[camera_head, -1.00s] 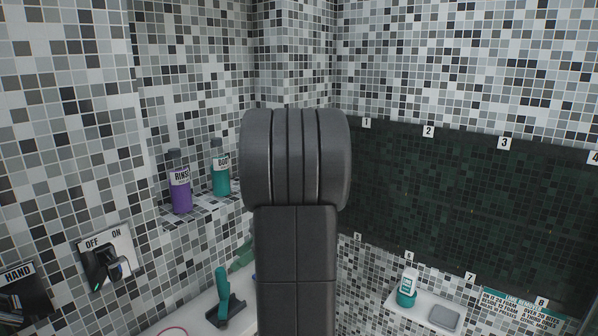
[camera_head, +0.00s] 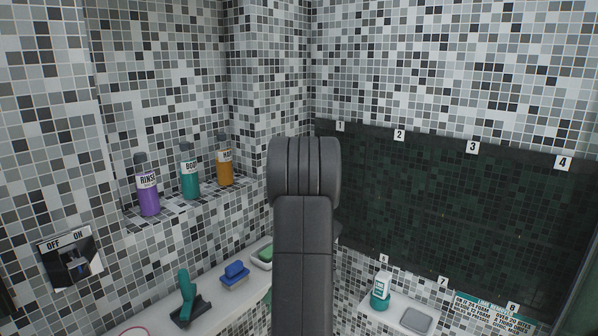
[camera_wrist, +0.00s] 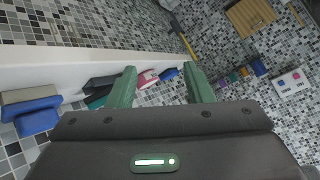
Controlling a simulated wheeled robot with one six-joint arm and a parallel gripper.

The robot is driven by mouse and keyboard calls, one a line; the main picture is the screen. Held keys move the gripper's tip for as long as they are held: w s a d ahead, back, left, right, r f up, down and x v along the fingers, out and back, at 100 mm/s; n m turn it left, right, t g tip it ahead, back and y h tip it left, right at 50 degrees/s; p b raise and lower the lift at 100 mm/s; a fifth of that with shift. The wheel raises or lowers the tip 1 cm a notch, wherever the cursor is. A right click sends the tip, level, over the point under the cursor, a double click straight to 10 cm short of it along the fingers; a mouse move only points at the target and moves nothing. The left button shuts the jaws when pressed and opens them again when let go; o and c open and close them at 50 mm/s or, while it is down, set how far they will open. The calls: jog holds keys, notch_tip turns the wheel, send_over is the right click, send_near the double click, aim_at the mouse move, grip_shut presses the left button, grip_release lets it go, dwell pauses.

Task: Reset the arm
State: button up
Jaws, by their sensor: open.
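My arm (camera_head: 303,230) stands upright in the middle of the head view, and its links hide part of the counter and wall behind it. My gripper does not show in the head view. In the wrist view my gripper (camera_wrist: 160,82) shows as two green fingers, spread apart with nothing between them. Beyond the fingers the wrist view shows the tiled wall and floor, strongly tilted.
A white ledge (camera_head: 225,308) holds a teal-handled tool (camera_head: 188,298) and a blue brush (camera_head: 235,274). Purple (camera_head: 148,190), teal (camera_head: 189,175) and orange (camera_head: 224,168) bottles stand in the niche. A dark numbered panel (camera_head: 450,205) covers the right wall. An OFF/ON switch (camera_head: 70,262) is left.

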jog(key=s+d+f+n+g+h+p, duration=0.1)
jog(key=d+f+n+g+h, duration=0.25)
jog(key=d+h, duration=0.4)
jog(key=s+d+f+n+g+h+p, duration=0.1)
jog(key=d+f+n+g+h+p, duration=0.1)
jog(key=d+n+h, duration=0.45)
jog(key=w+a+n+t+h+p, duration=0.1)
jog(key=w+n+t+h+p, duration=0.1)
jog(key=w+n+t+h, duration=0.7)
jog(key=shift+w+a+n+t+h, duration=0.35)
jog(key=shift+w+t, duration=0.95)
jog(key=shift+t, duration=2.65)
jog(key=shift+f, duration=0.1)
